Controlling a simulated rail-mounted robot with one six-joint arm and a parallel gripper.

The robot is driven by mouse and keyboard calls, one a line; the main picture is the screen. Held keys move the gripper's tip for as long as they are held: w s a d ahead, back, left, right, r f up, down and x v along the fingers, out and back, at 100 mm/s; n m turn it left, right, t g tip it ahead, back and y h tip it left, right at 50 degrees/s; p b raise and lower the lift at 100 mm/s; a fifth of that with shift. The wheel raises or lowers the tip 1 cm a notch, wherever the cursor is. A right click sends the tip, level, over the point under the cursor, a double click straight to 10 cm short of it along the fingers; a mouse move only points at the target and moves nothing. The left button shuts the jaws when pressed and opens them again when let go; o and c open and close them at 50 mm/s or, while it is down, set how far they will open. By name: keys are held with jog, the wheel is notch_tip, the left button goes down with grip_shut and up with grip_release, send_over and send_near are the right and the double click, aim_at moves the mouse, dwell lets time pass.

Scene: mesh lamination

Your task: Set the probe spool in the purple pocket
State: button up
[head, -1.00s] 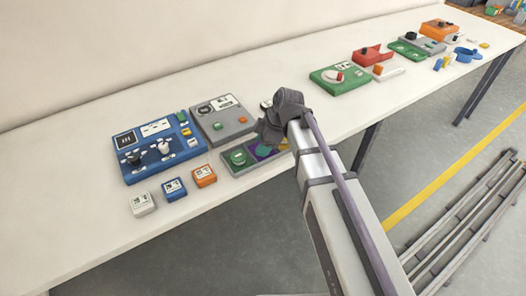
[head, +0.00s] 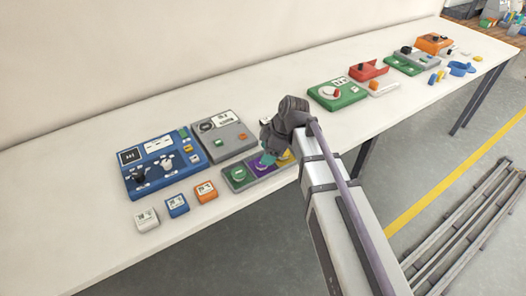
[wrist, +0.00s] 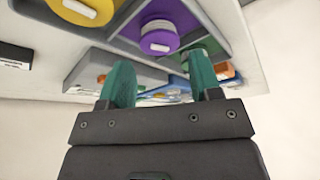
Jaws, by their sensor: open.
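The tray (head: 228,186) has green, purple and yellow pockets in a row near the table's front edge. A purple spool (wrist: 160,36) with a pale labelled top sits in the purple pocket (wrist: 195,24) in the wrist view. It also shows small in the head view (head: 262,166). Nothing marks it clearly as the probe spool. My gripper (wrist: 160,76) has its teal fingers apart with nothing between them, clear of the purple spool.
A yellow round piece (wrist: 88,8) is in the yellow pocket. A blue panel (head: 160,165) and a grey box (head: 224,136) stand left of the tray. White (head: 146,218), blue (head: 177,205) and orange (head: 205,191) blocks lie in front. A green device (head: 337,96) stands to the right.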

jog(key=p+v, duration=0.6)
jog(key=v, duration=0.2)
jog(key=s+d+f+m+h, duration=0.1)
jog(key=s+d+m+h, duration=0.3)
jog(key=s+d+m, duration=0.7)
jog(key=s+m, duration=0.1)
jog(key=m, duration=0.5)
jog(key=shift+d+f+m+h+b, duration=0.25)
jog(key=shift+d+m+h+b, duration=0.05)
jog(key=shift+d+b, duration=0.1)
